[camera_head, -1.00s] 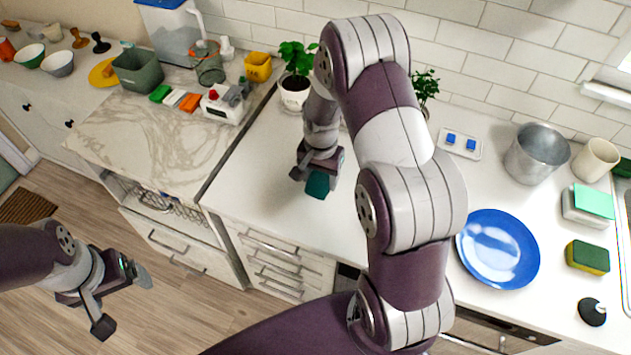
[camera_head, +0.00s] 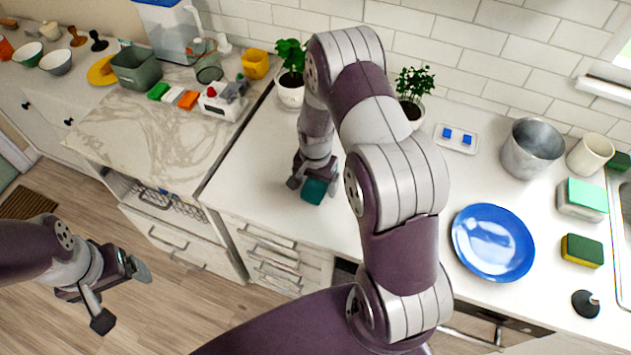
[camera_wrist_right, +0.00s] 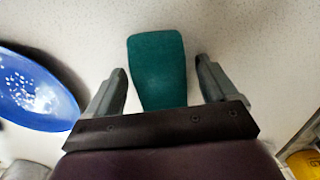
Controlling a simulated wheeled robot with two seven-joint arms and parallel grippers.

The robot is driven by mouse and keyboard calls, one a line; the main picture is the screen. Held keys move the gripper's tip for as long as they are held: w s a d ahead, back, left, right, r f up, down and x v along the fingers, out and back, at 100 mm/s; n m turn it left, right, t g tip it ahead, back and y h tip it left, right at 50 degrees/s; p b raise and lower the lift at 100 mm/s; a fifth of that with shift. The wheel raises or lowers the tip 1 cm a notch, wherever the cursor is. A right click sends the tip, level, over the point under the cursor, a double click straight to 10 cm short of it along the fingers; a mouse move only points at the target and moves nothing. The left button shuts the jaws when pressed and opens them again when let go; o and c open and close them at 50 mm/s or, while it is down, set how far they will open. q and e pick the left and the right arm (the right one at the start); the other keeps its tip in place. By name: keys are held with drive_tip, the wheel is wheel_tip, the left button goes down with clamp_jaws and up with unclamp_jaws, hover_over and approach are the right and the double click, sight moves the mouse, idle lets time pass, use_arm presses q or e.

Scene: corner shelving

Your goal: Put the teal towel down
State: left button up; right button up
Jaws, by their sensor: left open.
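The teal towel (camera_head: 314,192) shows over the white counter (camera_head: 250,185), left of the middle in the head view. My right gripper (camera_head: 313,186) is above it, pointing down. In the right wrist view the towel (camera_wrist_right: 158,72) is a flat teal shape between the two fingers, with a visible gap on each side. The right gripper is open and does not visibly grip it. Whether the towel's whole underside rests on the counter cannot be told. My left gripper (camera_head: 122,295) is open and empty over the floor at lower left.
A blue plate (camera_head: 492,242) lies on the counter to the right, and a potted plant (camera_head: 290,88) stands behind the right gripper. A metal pot (camera_head: 531,149) and a sponge (camera_head: 582,250) are further right. The counter around the towel is clear.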

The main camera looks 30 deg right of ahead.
sight(315, 184)
drive_tip(key=shift+r, duration=0.1)
drive_tip(key=shift+w+r, duration=0.1)
drive_tip(key=shift+r, duration=0.15)
wheel_tip(315, 184, up, 12)
drive_tip(key=b, duration=0.2)
drive_tip(key=s+a+r+n, duration=0.1)
drive_tip(key=s+a+n, duration=0.2)
drive_tip(key=s+n, duration=0.2)
drive_tip(key=s+a+r+n+t, duration=0.1)
drive_tip(key=s+a+n, duration=0.3)
drive_tip(key=s, duration=0.4)
drive_tip(key=shift+a+r+n, duration=0.15)
drive_tip(key=shift+r+n, duration=0.45)
